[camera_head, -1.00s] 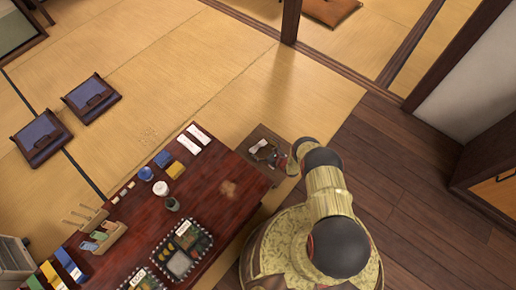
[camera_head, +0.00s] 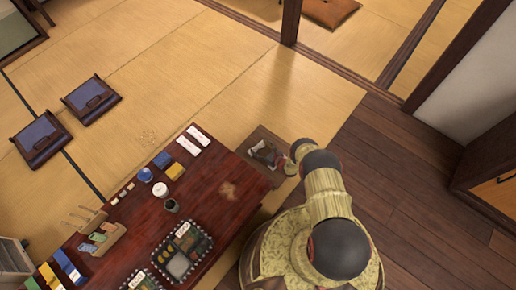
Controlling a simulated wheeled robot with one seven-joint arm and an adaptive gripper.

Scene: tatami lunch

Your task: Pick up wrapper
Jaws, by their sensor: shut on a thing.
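My gripper (camera_head: 278,160) is small and dark in the head view, reaching left from my arm over a low brown box or stand at the right end of the red-brown table. It is shut on a small crumpled piece, which I take to be the wrapper (camera_head: 263,151). The piece looks dark reddish with pale bits. It is too small to tell whether it touches the brown surface (camera_head: 249,140) or hangs above it. The fingertips are not clear.
The low table (camera_head: 205,190) holds two white paper strips, a blue and a yellow block, a white pot, a dark cup (camera_head: 171,206), a wooden rack and dark patterned trays. Two blue floor seats (camera_head: 91,97) lie on the tatami. Open tatami lies beyond the brown stand.

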